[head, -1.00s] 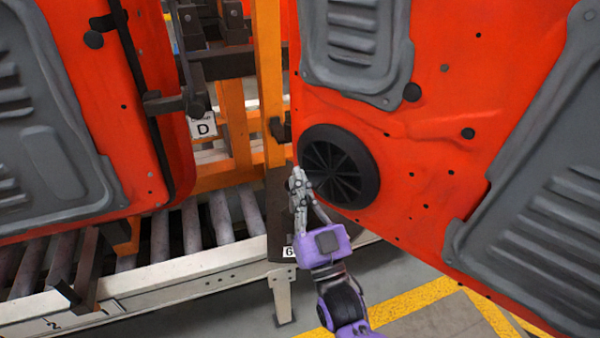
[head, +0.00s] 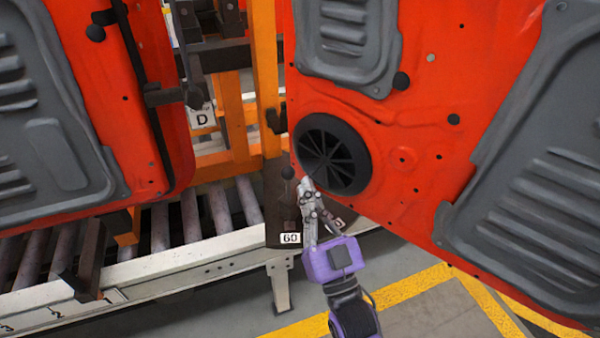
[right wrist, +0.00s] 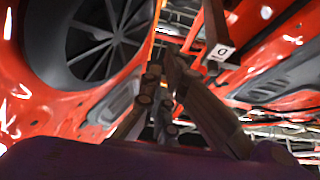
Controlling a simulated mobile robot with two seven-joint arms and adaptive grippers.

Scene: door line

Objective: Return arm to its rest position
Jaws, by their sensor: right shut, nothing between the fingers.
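My right gripper (head: 308,186) is purple with grey fingers. It is shut and empty, pointing up beside the lower left of a round black speaker (head: 333,154). The speaker is set in the right orange door panel (head: 425,190). In the right wrist view the shut fingers (right wrist: 165,65) are in the middle, with the speaker (right wrist: 95,40) at the upper left. I cannot tell whether the fingers touch the panel. My left gripper does not show.
A second orange door panel (head: 100,95) hangs at the left. A roller conveyor (head: 170,250) runs below it. An orange post (head: 266,80) with a dark base labelled 60 (head: 290,238) stands between the panels. Floor with yellow lines (head: 400,285) is open at the lower right.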

